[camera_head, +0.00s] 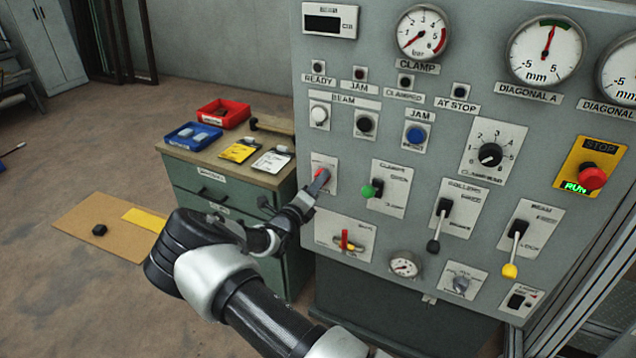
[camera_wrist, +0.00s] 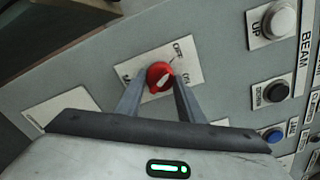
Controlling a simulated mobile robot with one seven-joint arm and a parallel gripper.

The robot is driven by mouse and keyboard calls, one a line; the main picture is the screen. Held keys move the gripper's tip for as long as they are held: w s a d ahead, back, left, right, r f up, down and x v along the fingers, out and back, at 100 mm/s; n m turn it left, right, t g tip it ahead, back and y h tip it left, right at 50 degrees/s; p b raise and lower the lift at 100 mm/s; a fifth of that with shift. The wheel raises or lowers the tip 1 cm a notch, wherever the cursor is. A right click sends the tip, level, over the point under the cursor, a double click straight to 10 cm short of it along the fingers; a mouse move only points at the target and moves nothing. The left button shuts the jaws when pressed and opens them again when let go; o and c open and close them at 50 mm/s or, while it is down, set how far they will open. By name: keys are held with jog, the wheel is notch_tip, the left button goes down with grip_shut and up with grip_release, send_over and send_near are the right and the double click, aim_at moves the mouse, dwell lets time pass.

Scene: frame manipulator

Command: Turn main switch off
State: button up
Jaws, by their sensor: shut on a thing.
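The main switch (camera_wrist: 160,75) is a red rotary knob with a white mark, on a pale plate with OFF and ON labels at its right in the wrist view. My gripper (camera_wrist: 159,80) has one finger on each side of the knob and is shut on it. The white mark slants up and right; I cannot tell exactly which label it points at. In the head view my gripper (camera_head: 318,184) reaches the plate (camera_head: 329,162) at the left of the grey panel, and the red knob is mostly hidden behind the fingers.
The grey control panel (camera_head: 455,70) fills the right. A green cabinet (camera_head: 205,190) with red and blue trays stands behind my gripper.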

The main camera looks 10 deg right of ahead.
dwell(0.4)
jog(key=o, duration=1.1)
jog(key=shift+c, duration=0.2)
jog(key=v, duration=1.7)
jog(key=shift+s, duration=0.15)
jog(key=shift+a, duration=0.1)
